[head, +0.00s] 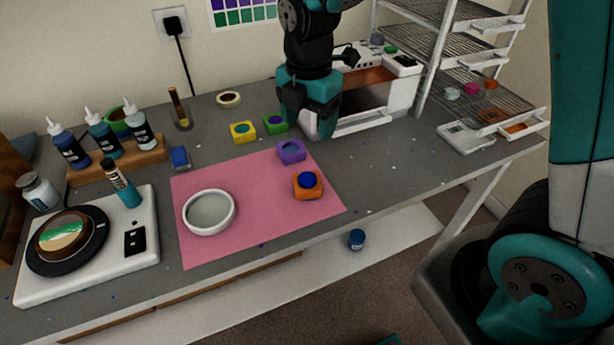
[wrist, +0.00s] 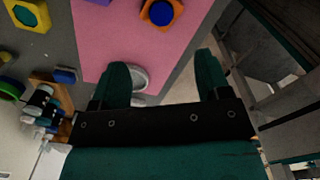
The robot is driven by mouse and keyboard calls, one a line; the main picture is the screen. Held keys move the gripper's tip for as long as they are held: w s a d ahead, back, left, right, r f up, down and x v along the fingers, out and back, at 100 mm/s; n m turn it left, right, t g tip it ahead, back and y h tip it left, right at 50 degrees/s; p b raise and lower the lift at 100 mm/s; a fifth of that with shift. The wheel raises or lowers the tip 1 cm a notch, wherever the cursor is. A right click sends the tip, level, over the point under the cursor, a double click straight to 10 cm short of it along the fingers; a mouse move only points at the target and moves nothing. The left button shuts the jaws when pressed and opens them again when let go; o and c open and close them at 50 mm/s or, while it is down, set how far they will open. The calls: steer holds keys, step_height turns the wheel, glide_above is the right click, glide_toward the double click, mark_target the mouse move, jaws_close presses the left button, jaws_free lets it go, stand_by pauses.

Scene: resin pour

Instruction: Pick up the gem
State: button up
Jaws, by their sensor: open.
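No piece is plainly marked as the gem; several small coloured moulds hold rounded pieces. An orange mould (head: 299,193) with a dark blue piece (head: 306,181) sits on the pink mat (head: 250,225); the blue piece also shows at the top of the wrist view (wrist: 161,12). A purple mould (head: 283,157) with a bluish centre is at the mat's back edge. Behind it are a yellow mould (head: 235,138) with a green centre and a green mould (head: 270,129) with a purple-blue centre. My gripper (head: 308,125) is open and empty, in front of the oven; its fingers show in the wrist view (wrist: 162,72).
A white round dish (head: 187,220) stands on the mat. A turntable on a white base (head: 148,263) and bottles in a wooden rack (head: 90,177) are at left. An oven (head: 400,95) and a wire rack (head: 440,40) stand at back right. The bench is clear right of the mat.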

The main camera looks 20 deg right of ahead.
glide_above(310, 177)
step_height(310, 177, down, 9)
steer(key=shift+w+a+r+p, duration=0.1)
steer(key=shift+w+r+p, duration=0.05)
steer(key=shift+p, duration=0.3)
steer(key=shift+f+p, duration=0.7)
steer(key=shift+f, duration=1.95)
steer(key=shift+f, duration=0.1)
jaws_close()
